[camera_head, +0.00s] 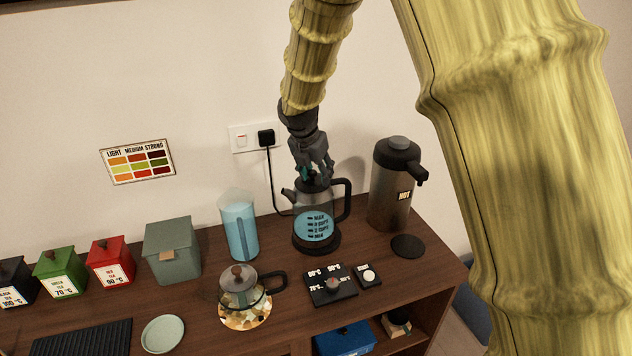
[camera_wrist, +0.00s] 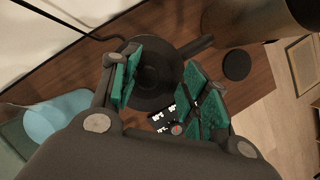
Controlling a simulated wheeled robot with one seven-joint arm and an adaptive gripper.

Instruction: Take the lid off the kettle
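The kettle (camera_head: 314,226) is clear glass with blue water, measure marks and a black handle, upright near the back of the counter. Its black lid (camera_wrist: 152,76) shows in the wrist view below my fingers; in the head view it is partly hidden by them. My gripper (camera_head: 313,172) points down at the kettle's top. In the wrist view my gripper (camera_wrist: 163,72) is open, with a green-padded finger on either side of the lid. I cannot tell whether the fingers touch it.
A steel flask (camera_head: 391,190) stands close right of the kettle, and a blue-water jug (camera_head: 240,228) stands to the left. A glass teapot (camera_head: 240,289) and a control panel (camera_head: 330,288) are in front. A black cord (camera_head: 272,180) hangs behind.

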